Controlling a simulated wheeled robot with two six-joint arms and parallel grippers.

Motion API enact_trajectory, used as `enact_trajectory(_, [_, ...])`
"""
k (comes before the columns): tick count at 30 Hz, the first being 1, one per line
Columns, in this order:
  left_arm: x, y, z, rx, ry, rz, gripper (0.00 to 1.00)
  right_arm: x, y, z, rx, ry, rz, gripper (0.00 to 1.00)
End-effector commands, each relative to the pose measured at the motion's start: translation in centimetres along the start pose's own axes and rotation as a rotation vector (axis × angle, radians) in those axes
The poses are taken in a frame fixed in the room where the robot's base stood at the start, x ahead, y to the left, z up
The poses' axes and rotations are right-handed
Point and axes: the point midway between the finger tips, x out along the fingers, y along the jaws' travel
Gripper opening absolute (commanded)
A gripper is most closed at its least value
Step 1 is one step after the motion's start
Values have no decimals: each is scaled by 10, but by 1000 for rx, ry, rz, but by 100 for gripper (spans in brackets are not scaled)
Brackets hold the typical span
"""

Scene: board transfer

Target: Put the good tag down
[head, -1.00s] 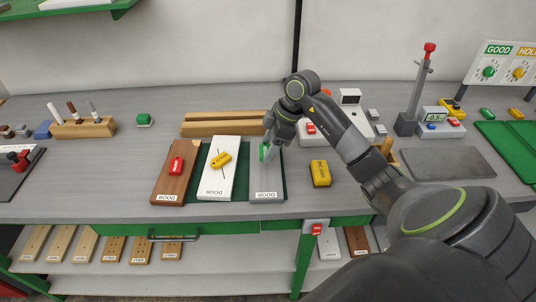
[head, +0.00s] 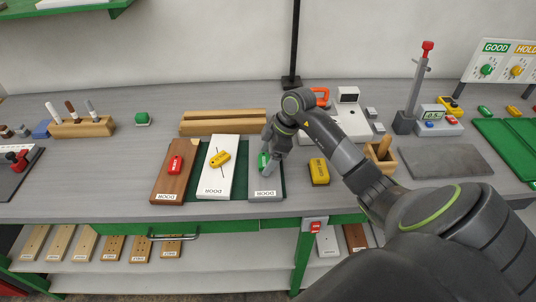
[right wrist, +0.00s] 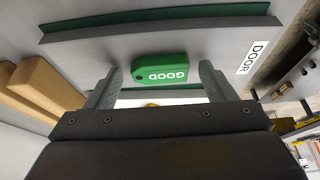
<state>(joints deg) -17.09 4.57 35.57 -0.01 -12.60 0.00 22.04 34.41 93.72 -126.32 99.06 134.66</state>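The green good tag (head: 263,161) is on the grey door board (head: 266,186), the rightmost of three boards. In the right wrist view the tag (right wrist: 160,68) shows its GOOD lettering and lies flat against the grey board (right wrist: 215,45). My right gripper (right wrist: 158,82) is open, with one finger on each side of the tag and a small gap at both. In the head view the right gripper (head: 267,163) is low over the board and partly hides the tag. My left gripper is not in view.
A brown board with a red tag (head: 175,164) and a white board with a yellow tag (head: 219,159) lie to the left. A yellow block (head: 319,171) stands just right of the grey board. Wooden bars (head: 222,122) lie behind.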

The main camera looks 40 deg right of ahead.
Motion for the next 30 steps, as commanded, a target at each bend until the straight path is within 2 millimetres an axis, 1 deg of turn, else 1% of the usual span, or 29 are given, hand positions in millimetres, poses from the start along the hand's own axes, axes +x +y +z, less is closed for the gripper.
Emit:
enact_trajectory(5, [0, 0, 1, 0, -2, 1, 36, -1, 0, 0, 0, 0, 0, 77])
enact_trajectory(9, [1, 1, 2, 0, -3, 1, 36, -9, 1, 0, -1, -1, 2, 77])
enact_trajectory(11, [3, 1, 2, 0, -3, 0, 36, -18, 1, 0, -2, -2, 5, 77])
enact_trajectory(14, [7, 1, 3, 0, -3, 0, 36, -37, 1, 0, -3, -2, 6, 77])
enact_trajectory(21, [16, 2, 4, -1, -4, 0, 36, -86, 1, 0, -3, -2, 6, 77])
enact_trajectory(27, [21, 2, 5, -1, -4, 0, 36, -112, 1, 0, -1, -1, 3, 77])
enact_trajectory(30, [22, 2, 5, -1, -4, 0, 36, -119, 0, 0, 0, -1, 2, 77])
